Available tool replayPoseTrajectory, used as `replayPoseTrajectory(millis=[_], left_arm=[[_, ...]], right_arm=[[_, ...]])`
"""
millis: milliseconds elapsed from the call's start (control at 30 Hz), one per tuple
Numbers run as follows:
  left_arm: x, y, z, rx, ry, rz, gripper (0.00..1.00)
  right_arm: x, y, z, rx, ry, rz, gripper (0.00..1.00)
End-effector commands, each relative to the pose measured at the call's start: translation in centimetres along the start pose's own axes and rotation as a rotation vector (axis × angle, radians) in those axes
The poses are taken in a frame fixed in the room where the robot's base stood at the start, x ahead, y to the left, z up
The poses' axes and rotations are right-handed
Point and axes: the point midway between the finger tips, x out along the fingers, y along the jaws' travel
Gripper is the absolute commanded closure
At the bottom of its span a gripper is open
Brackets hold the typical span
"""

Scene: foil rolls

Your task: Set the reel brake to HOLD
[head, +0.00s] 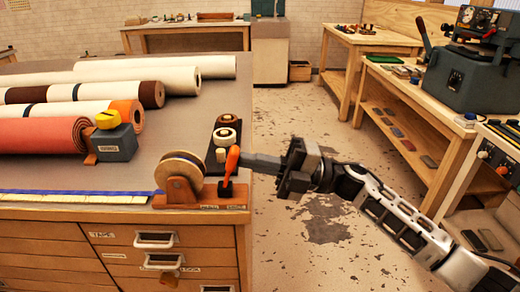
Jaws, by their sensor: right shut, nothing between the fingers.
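The reel (181,172) stands upright on a reddish-brown wooden base (212,201) at the front right corner of the table. An orange-handled brake lever (231,160) rises from the right part of that base, leaning slightly right at its top. Small labels on the base are too small to read. My right gripper (246,160) comes in from the right with its fingers shut and empty. Its fingertips are at the orange handle in the picture; I cannot tell whether they touch it. My left gripper is not in view.
Large rolls (75,92) lie across the table's left side. A grey block with a yellow top (115,140) sits beside them. Two small spools on a dark stand (224,137) are just behind the lever. A blue-and-cream strip (80,197) runs along the front edge. Open floor lies right of the table.

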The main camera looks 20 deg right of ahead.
Motion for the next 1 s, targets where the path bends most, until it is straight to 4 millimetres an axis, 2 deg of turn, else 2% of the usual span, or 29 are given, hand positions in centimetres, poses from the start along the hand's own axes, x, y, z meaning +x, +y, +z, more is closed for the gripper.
replayPoseTrajectory(millis=[33,67,300,600,1000], left_arm=[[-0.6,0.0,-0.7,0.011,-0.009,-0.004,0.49],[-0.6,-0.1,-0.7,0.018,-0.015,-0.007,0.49],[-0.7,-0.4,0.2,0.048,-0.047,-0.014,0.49],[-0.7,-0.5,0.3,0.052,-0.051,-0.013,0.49],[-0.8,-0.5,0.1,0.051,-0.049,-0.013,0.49]], right_arm=[[0.5,1.1,0.0,-0.006,0.002,-0.050,1.00],[0.7,1.1,0.0,-0.006,0.003,-0.076,1.00],[2.3,1.1,0.0,0.000,0.002,-0.061,1.00],[4.1,1.2,0.0,0.000,0.002,-0.060,1.00],[5.2,1.0,0.0,0.000,0.001,-0.060,1.00]])
